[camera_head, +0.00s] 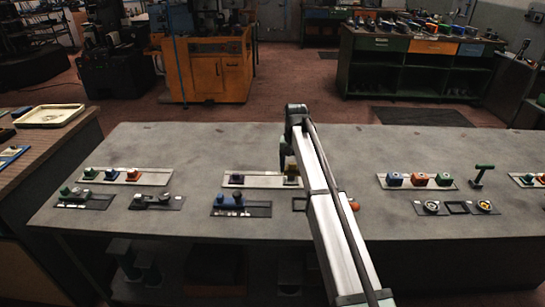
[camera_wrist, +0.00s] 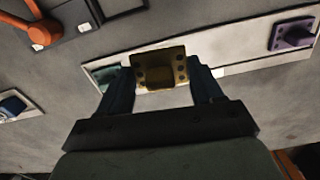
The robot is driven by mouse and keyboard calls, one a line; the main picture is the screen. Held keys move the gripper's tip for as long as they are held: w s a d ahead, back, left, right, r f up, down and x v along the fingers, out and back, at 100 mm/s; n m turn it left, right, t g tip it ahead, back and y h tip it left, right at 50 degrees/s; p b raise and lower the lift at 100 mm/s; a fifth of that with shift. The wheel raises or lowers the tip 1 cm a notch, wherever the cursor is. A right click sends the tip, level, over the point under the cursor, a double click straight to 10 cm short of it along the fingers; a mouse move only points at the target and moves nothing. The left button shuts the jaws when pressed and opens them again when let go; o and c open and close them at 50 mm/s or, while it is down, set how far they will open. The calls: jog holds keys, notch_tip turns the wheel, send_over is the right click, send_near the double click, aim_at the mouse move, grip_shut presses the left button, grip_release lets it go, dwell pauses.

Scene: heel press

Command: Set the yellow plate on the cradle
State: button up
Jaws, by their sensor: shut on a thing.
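The yellow plate (camera_wrist: 160,70) is a small brass-coloured piece with dark holes, held between the two fingers of my gripper (camera_wrist: 162,88) in the wrist view. It lies over a pale strip (camera_wrist: 240,62); whether it touches the strip cannot be told. In the head view the plate (camera_head: 291,170) shows as a small yellow patch at the strip's right part, partly behind my arm. No part is clearly recognisable as the cradle. A dark panel with an orange lever (camera_wrist: 40,32) is at the wrist view's upper left; my arm hides much of it in the head view.
A purple block (camera_head: 237,178) sits on the same strip, also in the wrist view (camera_wrist: 292,36). A blue fixture (camera_head: 229,201) stands in front of it. The back of the grey table (camera_head: 210,143) is clear.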

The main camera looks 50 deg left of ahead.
send_over(303, 205)
notch_tip(303, 205, down, 2)
jog(key=shift+d+f, duration=0.1)
jog(key=shift+d+n, duration=0.1)
jog(key=shift+n, duration=0.2)
jog(key=shift+a+f, duration=0.2)
jog(key=shift+f, duration=2.2)
jog(key=shift+f, duration=0.25)
jog(key=o, duration=1.3)
